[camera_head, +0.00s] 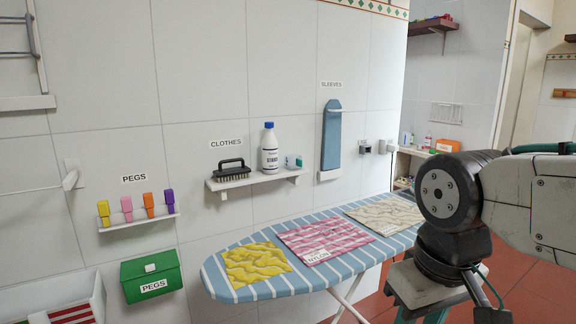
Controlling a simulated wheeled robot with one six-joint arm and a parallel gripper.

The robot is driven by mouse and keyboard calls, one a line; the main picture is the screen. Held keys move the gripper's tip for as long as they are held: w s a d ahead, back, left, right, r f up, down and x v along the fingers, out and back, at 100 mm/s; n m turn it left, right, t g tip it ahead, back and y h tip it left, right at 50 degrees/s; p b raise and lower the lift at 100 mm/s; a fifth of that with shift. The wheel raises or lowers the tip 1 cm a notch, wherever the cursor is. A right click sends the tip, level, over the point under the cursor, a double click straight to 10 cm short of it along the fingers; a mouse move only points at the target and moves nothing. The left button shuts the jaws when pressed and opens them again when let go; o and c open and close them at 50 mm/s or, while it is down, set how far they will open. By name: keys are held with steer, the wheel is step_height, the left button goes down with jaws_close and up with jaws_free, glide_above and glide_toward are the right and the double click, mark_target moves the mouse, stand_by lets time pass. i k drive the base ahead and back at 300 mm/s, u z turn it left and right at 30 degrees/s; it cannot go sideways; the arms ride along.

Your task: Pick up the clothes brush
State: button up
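The clothes brush (230,170) is dark, with an arched handle on top and pale bristles below. It rests bristles down at the left end of a small white wall shelf (262,180), under a label reading CLOTHES. Just right of it on the shelf stands a white bottle (270,150) with a blue cap. A small white and teal item (293,161) is farther right. My arm comes in from the right edge, well to the right of the brush. My gripper is out of the picture, so its state is hidden.
A blue striped ironing board (215,275) stands below the shelf, with yellow, pink and beige cloths on it. A lower-left shelf (140,224) holds coloured pegs above a green PEGS box (150,290). A blue sleeve board (332,140) hangs right of the bottle. Space above the brush is clear.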

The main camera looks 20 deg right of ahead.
mark_target(221, 175)
steer(key=z, duration=0.2)
steer(key=i, duration=1.4)
steer(key=u, duration=0.65)
